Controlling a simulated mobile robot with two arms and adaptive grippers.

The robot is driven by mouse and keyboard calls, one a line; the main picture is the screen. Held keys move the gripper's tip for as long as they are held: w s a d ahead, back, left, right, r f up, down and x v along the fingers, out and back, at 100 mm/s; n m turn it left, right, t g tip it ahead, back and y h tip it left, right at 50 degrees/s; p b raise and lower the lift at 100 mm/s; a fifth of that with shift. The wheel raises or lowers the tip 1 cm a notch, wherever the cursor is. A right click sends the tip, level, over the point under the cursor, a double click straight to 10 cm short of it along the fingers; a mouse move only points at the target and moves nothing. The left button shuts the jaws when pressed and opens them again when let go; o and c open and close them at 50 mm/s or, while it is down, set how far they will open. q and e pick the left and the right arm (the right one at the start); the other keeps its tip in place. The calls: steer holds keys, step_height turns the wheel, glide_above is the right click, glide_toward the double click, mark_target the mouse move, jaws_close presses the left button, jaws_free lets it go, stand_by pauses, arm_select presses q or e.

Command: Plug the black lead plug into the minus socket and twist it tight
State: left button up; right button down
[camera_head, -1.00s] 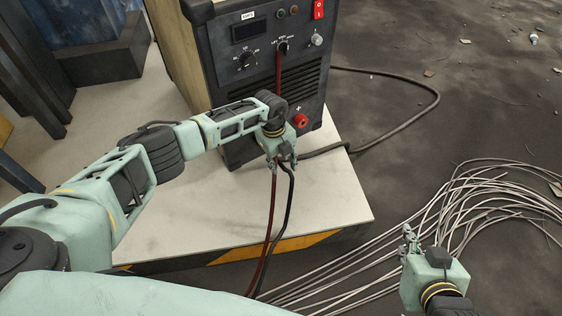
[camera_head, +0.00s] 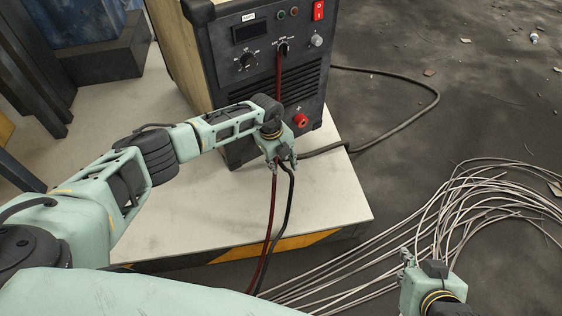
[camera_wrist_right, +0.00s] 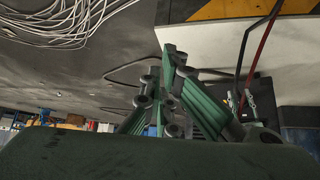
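The welding machine's dark front panel (camera_head: 262,75) stands at top centre in the head view. A red socket (camera_head: 301,121) marked plus sits low on it. My left gripper (camera_head: 284,158) is in front of the panel's lower left and hides the minus socket. The black lead (camera_head: 290,195) rises into its fingers, which appear shut on the black plug; the plug itself is mostly hidden. A red lead (camera_head: 272,205) hangs beside the black one. My right gripper (camera_head: 405,257) is low right, away from the machine, with no object visible in it; its fingers (camera_wrist_right: 172,92) overlap in the wrist view.
The machine stands on a pale platform (camera_head: 330,205) with a yellow-black striped edge. Loose pale cables (camera_head: 470,195) lie on the dark floor at right. A dark cable (camera_head: 425,110) loops from behind the machine. The floor at upper right is mostly clear.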

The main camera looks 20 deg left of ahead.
arm_select(q)
steer(key=shift+p, duration=0.35)
arm_select(e)
steer(key=shift+s+d+f+g, duration=0.2)
steer(key=shift+s+f+g, duration=0.15)
steer(key=shift+s, duration=0.3)
steer(key=shift+s+d+f+g, duration=0.2)
steer(key=shift+s+d+g, duration=0.1)
steer(key=shift+s, duration=0.3)
steer(key=shift+s+d+f+g, duration=0.15)
steer(key=shift+s+f+g, duration=0.2)
steer(key=shift+s, duration=0.3)
arm_select(q)
steer(key=shift+c, duration=0.3)
jaws_close()
